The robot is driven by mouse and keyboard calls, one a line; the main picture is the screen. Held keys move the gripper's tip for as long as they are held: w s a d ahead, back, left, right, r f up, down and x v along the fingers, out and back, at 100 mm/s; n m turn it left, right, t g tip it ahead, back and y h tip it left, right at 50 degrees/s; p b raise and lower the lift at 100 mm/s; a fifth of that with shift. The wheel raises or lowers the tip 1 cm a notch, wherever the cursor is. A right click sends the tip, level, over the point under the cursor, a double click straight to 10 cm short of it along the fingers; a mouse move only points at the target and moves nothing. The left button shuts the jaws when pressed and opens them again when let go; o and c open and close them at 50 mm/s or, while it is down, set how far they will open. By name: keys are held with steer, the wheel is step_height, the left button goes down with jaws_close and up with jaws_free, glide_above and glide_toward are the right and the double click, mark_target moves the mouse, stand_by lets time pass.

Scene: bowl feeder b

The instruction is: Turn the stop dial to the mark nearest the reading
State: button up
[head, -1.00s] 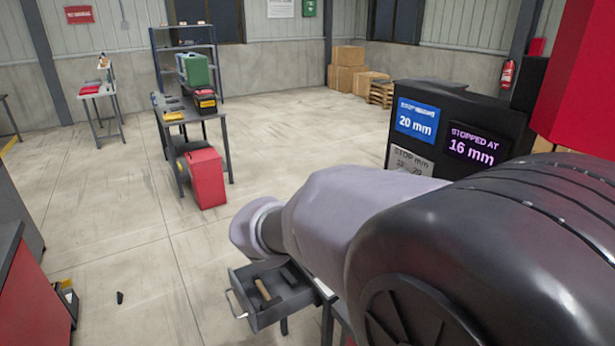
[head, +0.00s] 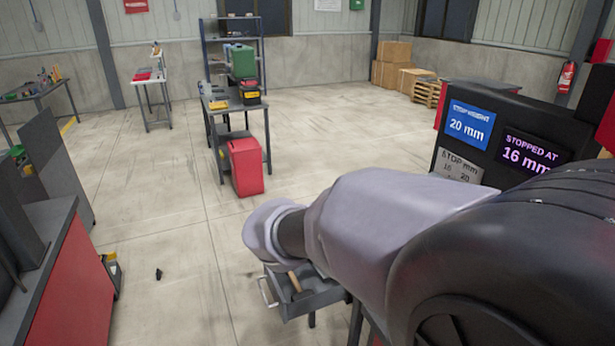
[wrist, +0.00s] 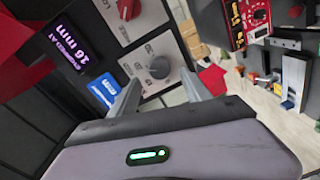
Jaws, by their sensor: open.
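The stop dial is a grey round knob (wrist: 158,67) on a light grey scale plate (wrist: 135,66) in the wrist view. Its pointer setting is too small to tell. A purple-lit display (head: 527,153) reads "STOPPED AT 16 mm". A blue sign (head: 468,123) reads 20 mm; its small top line is blurred. My gripper (wrist: 162,82) is open and empty, its fingers either side of the dial in the picture; contact cannot be told.
A red boxed device (wrist: 250,20) is at upper right.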

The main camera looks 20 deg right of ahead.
steer(key=s+a+p, duration=0.1)
steer(key=a+p, duration=0.2)
steer(key=a, duration=1)
steer(key=shift+s+a+r, duration=0.15)
steer(key=shift+s+r, duration=0.05)
steer(key=shift+r, duration=0.15)
